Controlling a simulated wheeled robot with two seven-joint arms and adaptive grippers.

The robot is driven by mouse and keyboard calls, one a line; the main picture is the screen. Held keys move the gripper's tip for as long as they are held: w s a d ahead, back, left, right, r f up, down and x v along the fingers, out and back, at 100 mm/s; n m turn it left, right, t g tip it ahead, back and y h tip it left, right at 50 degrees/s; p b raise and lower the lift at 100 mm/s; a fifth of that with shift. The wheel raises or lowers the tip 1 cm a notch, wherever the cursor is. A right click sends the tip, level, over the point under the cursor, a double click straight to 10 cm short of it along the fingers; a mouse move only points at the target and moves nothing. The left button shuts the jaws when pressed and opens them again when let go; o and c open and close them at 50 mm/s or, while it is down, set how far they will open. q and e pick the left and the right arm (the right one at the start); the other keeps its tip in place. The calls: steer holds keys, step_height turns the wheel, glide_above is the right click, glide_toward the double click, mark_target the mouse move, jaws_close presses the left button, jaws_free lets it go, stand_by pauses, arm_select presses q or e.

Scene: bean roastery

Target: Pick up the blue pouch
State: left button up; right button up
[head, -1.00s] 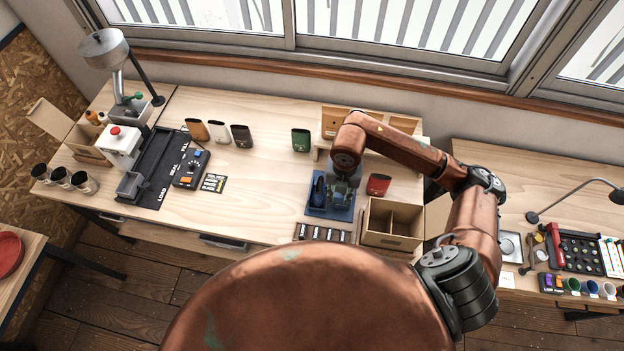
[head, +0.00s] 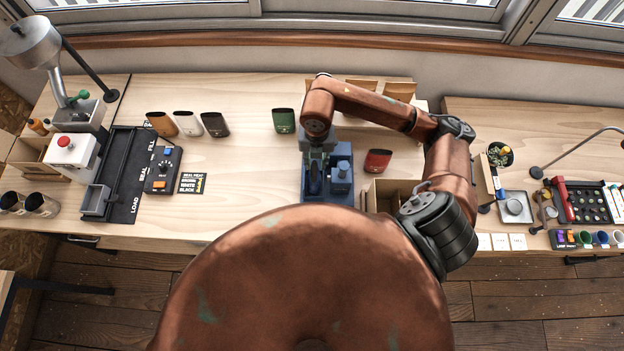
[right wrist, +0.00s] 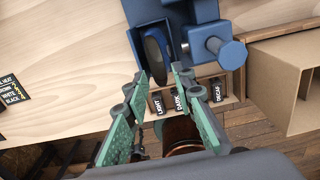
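The blue pouch (right wrist: 156,52) is dark blue and stands in the left slot of a blue stand (right wrist: 139,12), seen in the right wrist view. In the head view the pouch (head: 314,180) is small and partly hidden beneath my right gripper (head: 317,152). In the right wrist view my right gripper (right wrist: 160,76) has its two green fingers spread apart, with nothing held between them. Its fingertips appear around the pouch's near end; I cannot tell whether they touch it. My left gripper is not in view.
A blue knobbed post (right wrist: 216,48) rises on the stand right beside the pouch. A red pouch (head: 378,161) and a cardboard box (head: 391,192) stand to the right. A green pouch (head: 284,120) stands behind left.

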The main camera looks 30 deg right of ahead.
mark_target(314, 174)
steer(key=shift+s+f, duration=0.2)
steer(key=shift+f, duration=0.6)
steer(key=f, duration=0.1)
steer(key=f+p, duration=0.1)
steer(key=f, duration=0.1)
steer(key=f+p, duration=0.1)
steer(key=shift+a+f, duration=0.25)
steer(key=shift+a, duration=0.15)
steer(key=shift+f, duration=0.35)
jaws_close()
